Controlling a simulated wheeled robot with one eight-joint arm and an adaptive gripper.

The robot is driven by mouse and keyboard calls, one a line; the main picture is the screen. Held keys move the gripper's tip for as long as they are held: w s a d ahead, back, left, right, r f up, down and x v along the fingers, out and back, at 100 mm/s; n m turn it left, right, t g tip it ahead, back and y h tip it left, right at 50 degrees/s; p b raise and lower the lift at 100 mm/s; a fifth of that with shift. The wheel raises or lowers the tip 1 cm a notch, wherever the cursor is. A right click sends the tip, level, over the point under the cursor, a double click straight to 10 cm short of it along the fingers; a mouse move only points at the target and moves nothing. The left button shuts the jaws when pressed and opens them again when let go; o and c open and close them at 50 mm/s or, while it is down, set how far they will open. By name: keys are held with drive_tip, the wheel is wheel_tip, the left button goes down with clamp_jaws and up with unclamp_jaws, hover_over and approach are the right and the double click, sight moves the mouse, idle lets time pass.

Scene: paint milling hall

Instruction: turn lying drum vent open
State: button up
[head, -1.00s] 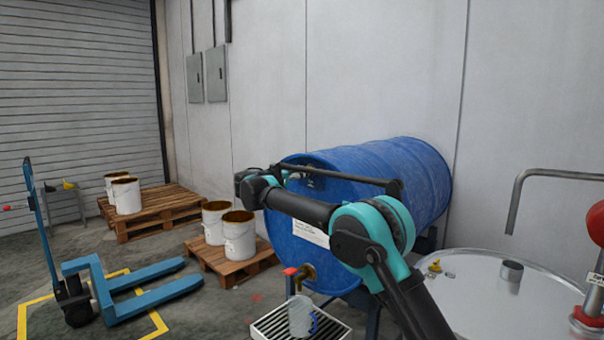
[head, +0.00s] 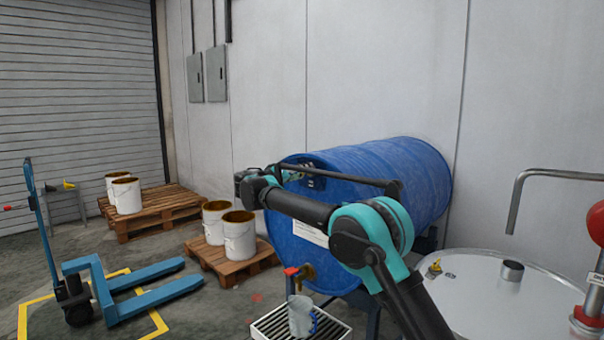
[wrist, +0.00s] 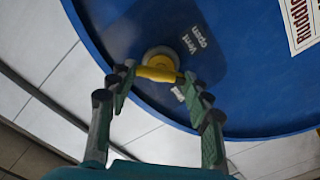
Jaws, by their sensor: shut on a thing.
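The blue drum (head: 400,165) lies on its side on a stand, its front end facing left and toward me. In the wrist view, the drum's end (wrist: 255,95) carries a round yellow vent (wrist: 158,68) with a short yellow handle. My gripper (wrist: 158,82) is shut on the vent's handle, one finger at each side. A "Vent open" label (wrist: 195,38) is to the vent's upper right; another label (wrist: 178,93) is partly hidden by a finger. In the head view my gripper (head: 308,179) is at the drum's upper front, and the vent is hard to make out.
A tap with a red handle (head: 291,271) is low on the drum's end, with a clear jug (head: 300,316) below it on a grate (head: 270,326). A round metal lid (head: 470,300) is at right. Pails on pallets (head: 235,272) and a blue pallet jack (head: 150,275) are left.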

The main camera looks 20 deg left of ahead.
drive_tip(key=shift+a+f+n, duration=0.1)
drive_tip(key=shift+f+n, duration=0.05)
drive_tip(key=shift+n, duration=4.75)
drive_tip(key=o, duration=1.2)
drive_tip(key=shift+c, duration=0.2)
drive_tip(key=v, duration=1.2)
drive_tip(key=shift+s+a+f, duration=0.1)
